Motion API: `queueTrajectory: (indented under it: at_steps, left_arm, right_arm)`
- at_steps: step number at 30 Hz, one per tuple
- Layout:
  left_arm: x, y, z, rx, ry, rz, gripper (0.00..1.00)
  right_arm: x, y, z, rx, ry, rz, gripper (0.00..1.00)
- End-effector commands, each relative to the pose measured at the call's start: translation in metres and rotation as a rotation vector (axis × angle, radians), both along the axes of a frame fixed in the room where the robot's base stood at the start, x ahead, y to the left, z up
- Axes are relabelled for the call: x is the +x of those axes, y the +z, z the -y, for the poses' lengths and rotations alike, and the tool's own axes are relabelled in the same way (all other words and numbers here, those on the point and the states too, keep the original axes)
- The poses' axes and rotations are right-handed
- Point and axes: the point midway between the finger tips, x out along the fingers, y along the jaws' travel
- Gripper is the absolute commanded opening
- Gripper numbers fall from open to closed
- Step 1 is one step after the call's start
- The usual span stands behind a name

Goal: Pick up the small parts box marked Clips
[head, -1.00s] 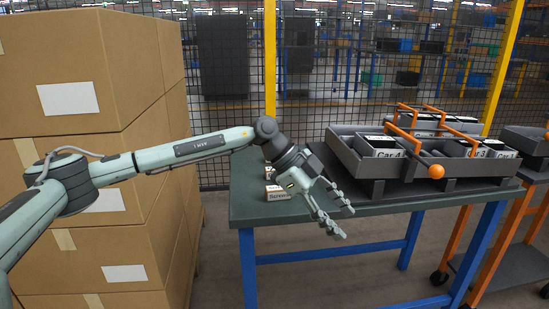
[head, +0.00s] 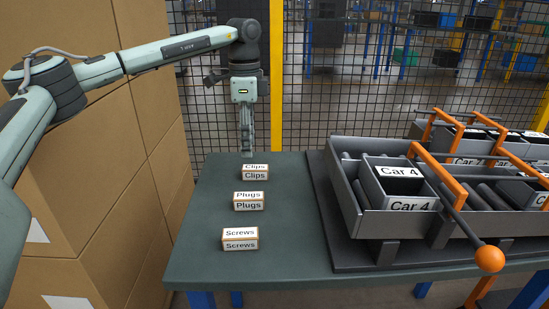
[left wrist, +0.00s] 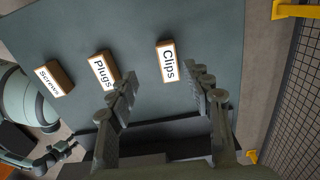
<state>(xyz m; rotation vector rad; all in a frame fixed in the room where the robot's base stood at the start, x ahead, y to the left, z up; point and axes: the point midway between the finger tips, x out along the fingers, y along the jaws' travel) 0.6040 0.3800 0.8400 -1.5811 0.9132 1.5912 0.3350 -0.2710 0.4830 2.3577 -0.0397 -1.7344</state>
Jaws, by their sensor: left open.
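The Clips box (head: 255,172) is a small box with white labels, farthest back of three boxes in a row on the table. It also shows in the left wrist view (left wrist: 168,62), lying ahead of the fingers and between their lines. My left gripper (head: 248,150) points down above and just behind the Clips box in the head view. In the left wrist view its two fingers (left wrist: 163,88) are apart with nothing between the tips. In the head view the fingers overlap, so the gap is hidden there. My right gripper does not show clearly in the head view.
The Plugs box (head: 249,201) and the Screws box (head: 240,239) stand nearer on the green-grey table (head: 290,225). A grey rack with Car 4 bins (head: 400,204) and an orange-knobbed bar stands right. Stacked cartons (head: 105,220) are left, a mesh fence (head: 330,100) behind.

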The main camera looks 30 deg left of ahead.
Motion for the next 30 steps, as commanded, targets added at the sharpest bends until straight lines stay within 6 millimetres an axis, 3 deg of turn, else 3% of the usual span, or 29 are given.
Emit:
queueTrajectory:
  at_steps: [5,21,30]
  left_arm:
    - [0.0,-0.007,0.0,-0.001,-0.001,-0.002,0.5]
    - [0.004,-0.075,-0.002,-0.002,-0.001,-0.001,0.5]
    - [0.004,-0.078,-0.002,-0.002,-0.001,0.001,0.49]
  right_arm:
    - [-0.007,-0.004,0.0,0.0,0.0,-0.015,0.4]
    - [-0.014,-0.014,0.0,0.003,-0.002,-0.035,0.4]
    - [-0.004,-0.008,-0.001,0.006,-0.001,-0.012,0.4]
